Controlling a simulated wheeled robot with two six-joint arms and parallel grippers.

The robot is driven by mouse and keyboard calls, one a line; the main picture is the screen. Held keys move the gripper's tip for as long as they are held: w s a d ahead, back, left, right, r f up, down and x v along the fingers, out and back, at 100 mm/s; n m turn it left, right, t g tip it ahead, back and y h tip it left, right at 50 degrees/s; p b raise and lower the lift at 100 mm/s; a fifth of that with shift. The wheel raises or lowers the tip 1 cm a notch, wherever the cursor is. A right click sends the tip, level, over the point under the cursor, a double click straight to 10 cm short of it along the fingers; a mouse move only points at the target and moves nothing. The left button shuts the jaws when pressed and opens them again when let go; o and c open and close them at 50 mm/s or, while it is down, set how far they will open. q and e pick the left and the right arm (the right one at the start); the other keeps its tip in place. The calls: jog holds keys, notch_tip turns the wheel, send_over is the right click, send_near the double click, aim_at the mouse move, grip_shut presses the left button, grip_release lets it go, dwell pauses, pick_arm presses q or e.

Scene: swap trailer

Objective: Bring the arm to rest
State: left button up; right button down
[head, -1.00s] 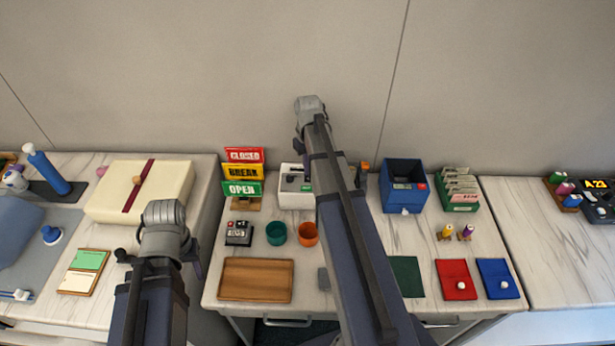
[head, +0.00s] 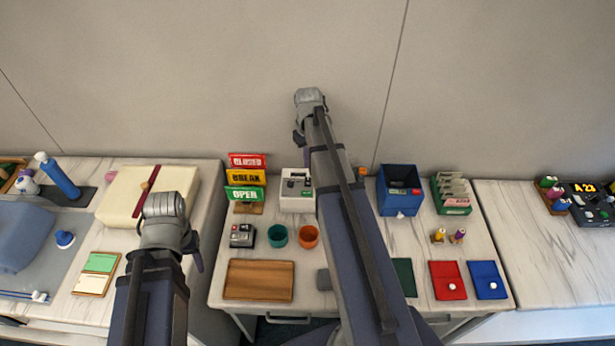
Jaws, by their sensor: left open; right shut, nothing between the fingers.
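My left arm (head: 150,292) comes in from the lower left, and its grey rounded joint (head: 163,206) stands in front of the left counter. My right arm (head: 350,240) reaches up through the middle, and its grey joint (head: 309,98) shows against the wall above the middle counter. I cannot make out fingers on either arm. Both grippers are hidden from this view, and I see nothing held. The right arm covers part of the middle counter.
The middle counter (head: 222,285) holds a wooden tray (head: 258,280), teal and orange cups (head: 308,237), a white box (head: 296,203), stacked signs (head: 246,177), a blue bin (head: 399,203), and red and blue folders (head: 487,280). A cream case (head: 117,207) lies left. The right counter is largely bare.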

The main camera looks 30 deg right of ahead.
jog(key=shift+r, duration=0.45)
jog(key=s+a+n, duration=0.1)
jog(key=s+a, duration=0.4)
jog(key=a, duration=0.5)
jog(key=s+a+n, duration=0.1)
jog(key=s+a, duration=0.5)
jog(key=a, duration=0.4)
jog(key=s+a+n+h, duration=0.1)
jog(key=s+a, duration=0.4)
jog(key=a, duration=0.5)
jog(key=shift+s+a+n, duration=0.25)
jog(key=shift+n, duration=0.25)
jog(key=shift+d, duration=0.1)
